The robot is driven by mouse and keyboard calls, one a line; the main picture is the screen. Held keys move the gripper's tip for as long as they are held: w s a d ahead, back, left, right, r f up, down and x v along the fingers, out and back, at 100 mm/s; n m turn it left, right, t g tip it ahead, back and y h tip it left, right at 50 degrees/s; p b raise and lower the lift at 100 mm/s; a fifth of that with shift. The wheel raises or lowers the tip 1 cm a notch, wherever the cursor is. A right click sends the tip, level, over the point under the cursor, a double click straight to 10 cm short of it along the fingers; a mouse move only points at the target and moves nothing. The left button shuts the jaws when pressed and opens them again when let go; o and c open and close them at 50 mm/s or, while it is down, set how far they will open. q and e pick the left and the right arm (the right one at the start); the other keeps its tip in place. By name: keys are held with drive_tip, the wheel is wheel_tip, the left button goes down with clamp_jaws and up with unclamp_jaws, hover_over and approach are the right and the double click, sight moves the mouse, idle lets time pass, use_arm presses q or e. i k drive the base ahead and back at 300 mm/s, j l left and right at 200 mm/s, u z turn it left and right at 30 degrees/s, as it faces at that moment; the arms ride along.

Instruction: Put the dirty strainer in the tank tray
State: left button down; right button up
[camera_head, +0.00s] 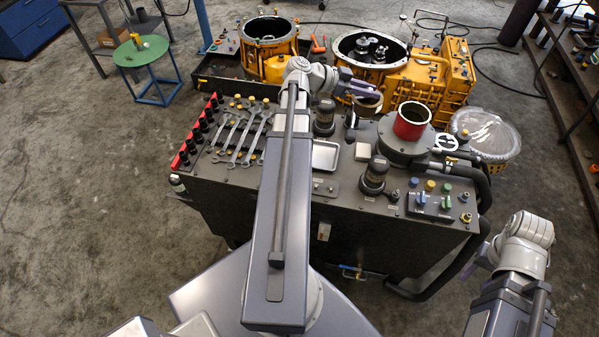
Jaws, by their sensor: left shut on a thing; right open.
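My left gripper (358,88) has purple fingers. It is shut on a brownish, cup-like part (367,104), which seems to be the dirty strainer, at the back edge of the dark tank bench. The fingers and wrist partly cover its upper side. A shallow silver tray (325,155), likely the tank tray, lies on the bench top in front and to the left of the gripper.
A red-rimmed cylinder (411,121) stands on the bench, right of the tray. Dark capped fittings (324,117) (375,175) rise near the tray. Wrenches (241,132) and a red socket rack (197,130) lie left. Yellow transmission housings (428,82) stand behind.

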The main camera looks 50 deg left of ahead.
sight(321, 157)
drive_tip(key=i+l+u, duration=0.2)
drive_tip(key=l+u, duration=0.2)
drive_tip(key=i+l+u, duration=0.1)
drive_tip(key=l+u, duration=0.65)
drive_tip(key=l, duration=0.25)
drive_tip(key=i+l+u, duration=0.35)
drive_tip(key=k+j, duration=0.1)
